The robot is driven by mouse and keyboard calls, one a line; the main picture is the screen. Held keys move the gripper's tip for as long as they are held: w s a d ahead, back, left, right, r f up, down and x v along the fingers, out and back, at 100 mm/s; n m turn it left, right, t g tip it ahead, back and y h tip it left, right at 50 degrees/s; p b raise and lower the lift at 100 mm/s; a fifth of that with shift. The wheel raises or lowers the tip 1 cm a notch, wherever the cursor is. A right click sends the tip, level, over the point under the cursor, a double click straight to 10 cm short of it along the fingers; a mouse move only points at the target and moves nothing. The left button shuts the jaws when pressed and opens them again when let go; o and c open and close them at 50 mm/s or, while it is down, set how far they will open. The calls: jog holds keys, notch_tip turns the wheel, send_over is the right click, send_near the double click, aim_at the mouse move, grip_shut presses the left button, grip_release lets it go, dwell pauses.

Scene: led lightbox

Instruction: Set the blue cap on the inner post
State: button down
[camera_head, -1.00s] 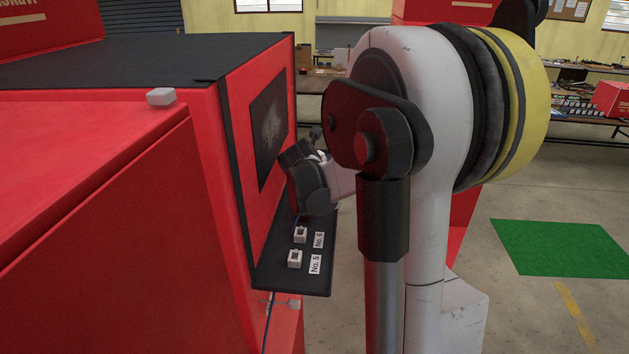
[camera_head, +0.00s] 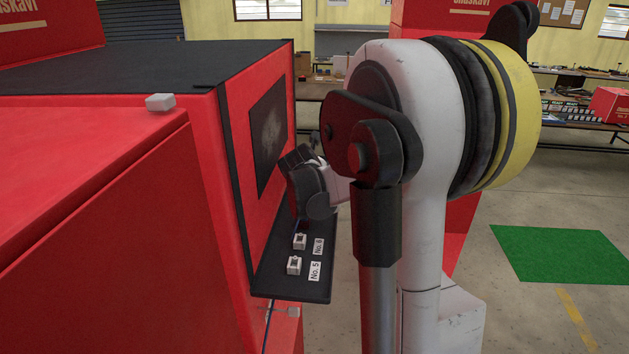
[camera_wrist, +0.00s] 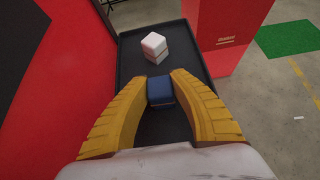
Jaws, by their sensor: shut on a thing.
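In the wrist view the blue cap (camera_wrist: 160,91) sits between the two yellow fingers of my gripper (camera_wrist: 161,80), which is shut on it. It is above the black shelf (camera_wrist: 126,60). A white block (camera_wrist: 154,46) with a seam across it stands on the shelf just beyond the fingertips, apart from the cap. In the head view my gripper (camera_head: 316,190) is over the far part of the shelf, mostly hidden by my arm, and the cap cannot be made out. I cannot tell which post is the inner one.
The red lightbox wall (camera_head: 235,130) rises along the shelf's left side.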

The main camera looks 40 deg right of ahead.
jog(key=shift+r+p, duration=1.4)
jog(key=shift+r, duration=0.95)
jog(key=shift+f, duration=0.1)
